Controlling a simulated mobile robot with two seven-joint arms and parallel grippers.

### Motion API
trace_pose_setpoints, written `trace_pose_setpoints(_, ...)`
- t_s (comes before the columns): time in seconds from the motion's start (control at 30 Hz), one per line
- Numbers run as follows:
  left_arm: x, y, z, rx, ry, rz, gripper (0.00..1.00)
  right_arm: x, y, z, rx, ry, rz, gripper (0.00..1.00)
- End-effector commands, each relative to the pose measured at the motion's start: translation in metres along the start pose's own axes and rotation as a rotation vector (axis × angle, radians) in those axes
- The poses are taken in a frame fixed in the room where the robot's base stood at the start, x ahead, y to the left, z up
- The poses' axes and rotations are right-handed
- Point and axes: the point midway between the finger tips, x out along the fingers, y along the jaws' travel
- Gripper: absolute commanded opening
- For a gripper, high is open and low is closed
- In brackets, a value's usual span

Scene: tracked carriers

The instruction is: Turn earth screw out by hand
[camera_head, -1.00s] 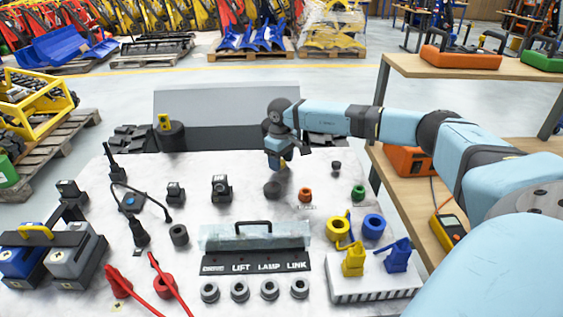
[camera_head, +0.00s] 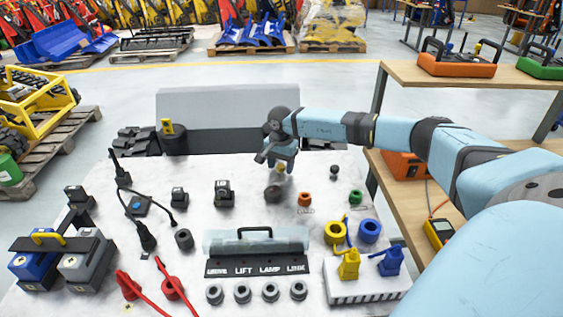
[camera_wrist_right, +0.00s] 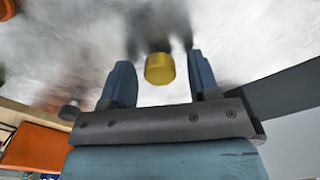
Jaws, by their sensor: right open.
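A brass-yellow cylinder, which looks like the earth screw (camera_wrist_right: 160,69), stands between the two fingers of my right gripper in the right wrist view. The right gripper (camera_wrist_right: 160,82) is open, with a gap on each side of the brass piece. In the head view the right gripper (camera_head: 281,166) points down over the back middle of the white table. A small bit of brass shows just under it, close behind a dark round knob (camera_head: 272,194). The screw's base is blurred or hidden. My left gripper is not in view.
A grey panel (camera_head: 230,105) stands behind the table edge. The lift lamp link cover (camera_head: 256,240) is in front. A wooden shelf (camera_head: 400,195) is at the right.

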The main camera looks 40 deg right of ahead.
Motion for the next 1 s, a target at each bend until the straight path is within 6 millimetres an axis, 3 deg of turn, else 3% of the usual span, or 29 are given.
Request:
trace_pose_setpoints(0.13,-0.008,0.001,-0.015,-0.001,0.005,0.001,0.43,-0.003,0.0,0.001,0.256,-0.001,0.001,0.55)
trace_pose_setpoints(0.37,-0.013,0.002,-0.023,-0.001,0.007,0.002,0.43,-0.004,0.0,0.0,0.447,-0.001,0.0,0.55)
trace_pose_setpoints(0.7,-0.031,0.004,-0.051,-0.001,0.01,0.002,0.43,-0.005,0.0,0.001,1.097,-0.001,0.002,0.55)
trace_pose_setpoints(0.8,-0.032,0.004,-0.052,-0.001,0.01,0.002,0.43,-0.003,0.0,0.0,1.184,0.0,0.0,0.55)
trace_pose_setpoints(1.0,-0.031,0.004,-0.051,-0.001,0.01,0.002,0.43,-0.001,0.0,0.0,1.198,0.0,0.0,0.55)
